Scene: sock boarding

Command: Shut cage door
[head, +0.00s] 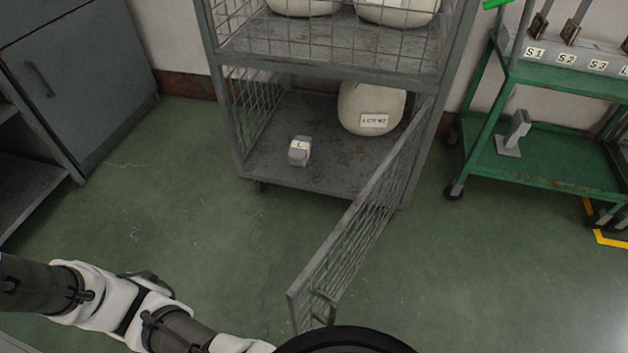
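The cage (228,105) is a grey wire trolley with two visible shelves. Its mesh door (350,240) is hinged at the cage's right front post and stands wide open, swung out toward me. A handle or latch (322,308) shows near the door's free edge at the bottom of the picture. My white and dark arm comes in from the lower left and runs along the bottom edge. A dark rounded shape at the bottom centre covers the floor just below the door's free end. My gripper cannot be made out, so its state does not show.
Inside the lower cage are a pale sack (362,107) with a lot label and a small grey block (299,151) marked L. A green cart (560,178) stands to the right, a grey cabinet (80,85) to the left. The floor (200,225) before the cage is clear.

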